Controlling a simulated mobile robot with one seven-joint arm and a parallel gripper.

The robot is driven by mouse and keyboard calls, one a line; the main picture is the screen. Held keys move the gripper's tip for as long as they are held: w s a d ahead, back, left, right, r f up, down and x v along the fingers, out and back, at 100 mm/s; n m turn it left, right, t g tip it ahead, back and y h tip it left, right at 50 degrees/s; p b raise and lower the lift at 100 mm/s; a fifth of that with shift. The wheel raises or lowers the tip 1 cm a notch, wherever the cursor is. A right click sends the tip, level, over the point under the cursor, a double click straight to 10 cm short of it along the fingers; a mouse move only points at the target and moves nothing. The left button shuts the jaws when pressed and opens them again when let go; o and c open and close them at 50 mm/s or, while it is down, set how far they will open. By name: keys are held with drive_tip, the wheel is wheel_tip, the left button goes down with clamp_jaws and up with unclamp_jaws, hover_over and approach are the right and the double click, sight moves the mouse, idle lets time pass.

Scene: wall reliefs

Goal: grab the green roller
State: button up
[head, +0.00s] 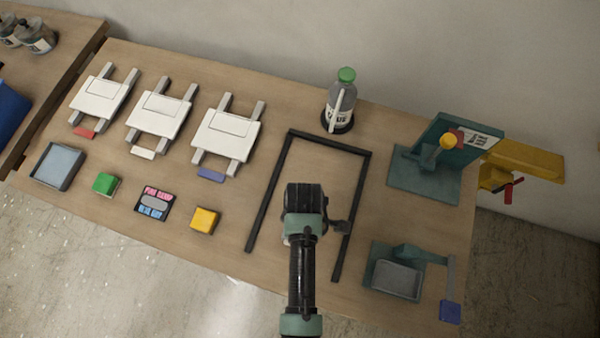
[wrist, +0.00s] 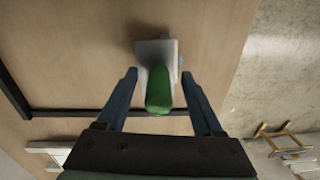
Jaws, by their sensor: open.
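The green roller (wrist: 160,90) is a rounded, elongated green piece in the wrist view. It sits at one end of a pale grey block (wrist: 155,52) on the wooden table, inside the black U-shaped frame. My gripper (wrist: 160,73) is open, with one finger on each side of the roller and a visible gap on both sides. I cannot tell how far the fingertips are above the table. In the head view my arm and gripper cover the place inside the frame, and the roller is hidden there.
The black frame (head: 275,190) lies around the gripper. A green-capped bottle (head: 340,105) stands behind it. Teal fixtures (head: 425,180) are at the right. White plates (head: 228,130), a green block (head: 105,184) and a yellow block (head: 205,220) are at the left.

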drive_tip(key=shift+f, duration=0.1)
drive_tip(key=shift+w, duration=0.1)
clamp_jaws()
idle(0.5)
